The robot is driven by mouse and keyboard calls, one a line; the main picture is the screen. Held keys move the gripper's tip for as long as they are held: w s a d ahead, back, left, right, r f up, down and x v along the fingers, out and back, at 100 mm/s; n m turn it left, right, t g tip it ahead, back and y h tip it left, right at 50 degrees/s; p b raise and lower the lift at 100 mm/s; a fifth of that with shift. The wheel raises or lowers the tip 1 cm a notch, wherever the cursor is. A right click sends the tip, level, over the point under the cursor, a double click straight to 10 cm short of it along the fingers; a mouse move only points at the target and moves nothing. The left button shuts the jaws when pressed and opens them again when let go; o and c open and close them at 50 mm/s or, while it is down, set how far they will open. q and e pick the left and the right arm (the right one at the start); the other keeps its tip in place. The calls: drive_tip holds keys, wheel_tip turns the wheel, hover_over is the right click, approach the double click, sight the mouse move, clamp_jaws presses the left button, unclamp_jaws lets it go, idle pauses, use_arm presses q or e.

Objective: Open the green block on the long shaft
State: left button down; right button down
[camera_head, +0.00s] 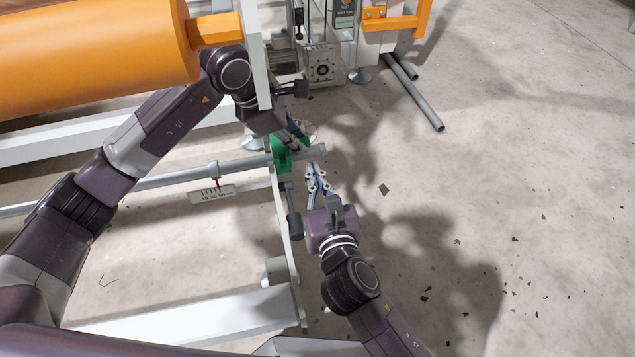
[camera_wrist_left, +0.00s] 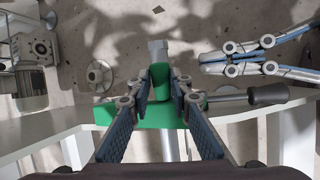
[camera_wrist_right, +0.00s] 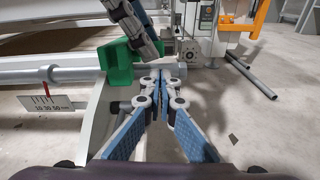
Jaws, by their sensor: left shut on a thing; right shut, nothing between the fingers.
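The green block (camera_head: 280,155) sits on the long grey shaft (camera_head: 165,180) at the white end plate, and the shaft's end sticks out beyond it. My left gripper (camera_head: 298,138) comes from above. In the left wrist view its fingers (camera_wrist_left: 163,82) are shut on the raised green part of the block (camera_wrist_left: 124,116). In the right wrist view the block (camera_wrist_right: 118,62) shows partly behind the left fingers.
A dark handle (camera_wrist_left: 268,94) projects near the end plate, below the block. A scale plate (camera_head: 212,193) with a red pointer hangs at the shaft. The large orange roll (camera_head: 90,50) lies above left. A motor (camera_head: 320,65) stands behind.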

use_arm(q)
drive_tip(key=shift+w+a+r, duration=0.15)
drive_tip(key=shift+w, duration=0.15)
use_arm(e)
drive_tip(key=shift+x, duration=2.15)
